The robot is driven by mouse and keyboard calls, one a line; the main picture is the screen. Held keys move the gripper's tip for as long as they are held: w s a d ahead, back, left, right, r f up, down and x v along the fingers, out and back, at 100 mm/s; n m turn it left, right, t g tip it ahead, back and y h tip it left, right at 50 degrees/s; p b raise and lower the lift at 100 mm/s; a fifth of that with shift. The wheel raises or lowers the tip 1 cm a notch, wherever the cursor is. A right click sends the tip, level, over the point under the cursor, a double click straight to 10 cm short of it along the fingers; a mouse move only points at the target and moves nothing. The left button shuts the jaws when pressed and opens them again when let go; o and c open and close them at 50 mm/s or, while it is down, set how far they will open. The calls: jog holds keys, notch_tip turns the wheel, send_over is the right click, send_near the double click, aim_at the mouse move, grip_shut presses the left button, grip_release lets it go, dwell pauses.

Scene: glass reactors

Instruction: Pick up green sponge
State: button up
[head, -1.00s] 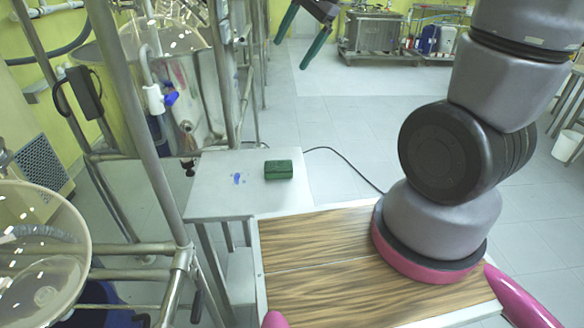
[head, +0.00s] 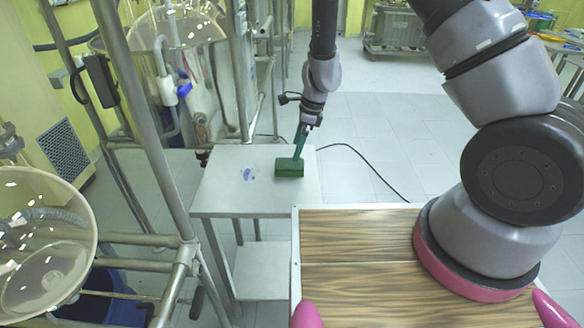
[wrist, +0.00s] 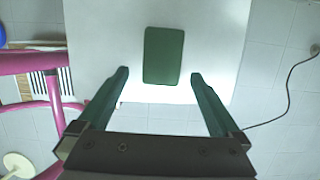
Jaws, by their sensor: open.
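The green sponge (head: 289,167) lies flat on the small white table. In the wrist view the sponge (wrist: 164,55) is a dark green rectangle, just ahead of the fingertips and between their lines. My gripper (head: 299,148) points down at the sponge in the head view. In the wrist view my gripper (wrist: 160,76) is open, with one green finger on each side and nothing between them. Whether a finger touches the sponge cannot be told from the head view.
The white table (head: 222,195) also bears a small blue mark or item (head: 248,174) left of the sponge. A metal frame (head: 160,150) with glass vessels stands close on the left. A black cable (head: 365,165) runs over the floor at right.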

aim_at(291, 164)
jog(key=x, duration=0.8)
jog(key=shift+w, duration=0.2)
jog(key=shift+d, duration=0.1)
jog(key=c, duration=1.3)
notch_tip(291, 164, up, 10)
jog(key=shift+r, duration=0.1)
jog(key=o, duration=0.7)
jog(key=c, duration=0.4)
jog(key=shift+c, duration=0.2)
